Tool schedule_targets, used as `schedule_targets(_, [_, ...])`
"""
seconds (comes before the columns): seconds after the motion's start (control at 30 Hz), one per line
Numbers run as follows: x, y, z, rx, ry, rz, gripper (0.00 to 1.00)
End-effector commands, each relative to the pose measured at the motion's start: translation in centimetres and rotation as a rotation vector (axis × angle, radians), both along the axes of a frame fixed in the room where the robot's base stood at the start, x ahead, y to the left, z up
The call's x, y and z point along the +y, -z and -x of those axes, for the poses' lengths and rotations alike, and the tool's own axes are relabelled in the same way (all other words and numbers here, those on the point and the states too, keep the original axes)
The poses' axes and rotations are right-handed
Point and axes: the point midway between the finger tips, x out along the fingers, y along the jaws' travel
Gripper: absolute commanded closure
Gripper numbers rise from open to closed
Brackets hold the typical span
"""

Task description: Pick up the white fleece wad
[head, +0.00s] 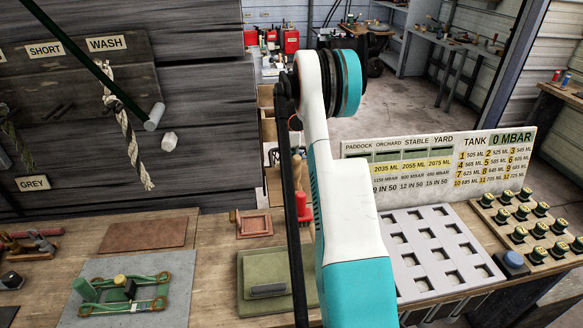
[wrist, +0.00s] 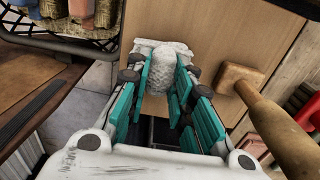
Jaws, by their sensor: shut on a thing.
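The white fleece wad (wrist: 172,65) is a pale, woolly lump at the top middle of the wrist view. It sits between the far ends of the teal finger pads of my gripper (wrist: 168,88). The gripper is shut on it, with pads on its left and right sides. The wad's underside and far side are hidden. In the head view my white and teal arm stands in the middle, and neither the gripper nor the wad can be made out there.
A wooden mallet (wrist: 265,110) is close on the right in the wrist view. A wire basket (wrist: 60,42) with jars is at upper left. In the head view, a white slotted tray (head: 400,240), green pad (head: 252,265) and green-framed device (head: 125,290) lie on the bench.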

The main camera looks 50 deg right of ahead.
Motion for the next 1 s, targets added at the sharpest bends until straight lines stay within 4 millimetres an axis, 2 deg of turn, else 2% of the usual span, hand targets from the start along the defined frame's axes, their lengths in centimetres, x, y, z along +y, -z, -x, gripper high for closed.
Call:
schedule_targets(0.17, [0.0, -0.8, 0.0, 0.0, 0.0, 0.0, 1.0])
schedule_targets(0.37, [0.0, -3.5, 0.0, 0.0, 0.0, 0.0, 1.0])
schedule_targets(0.8, [0.0, -14.1, 0.0, 0.0, 0.0, 0.0, 1.0])
schedule_targets(1.0, [0.0, -17.7, 0.0, 0.0, 0.0, 0.0, 1.0])
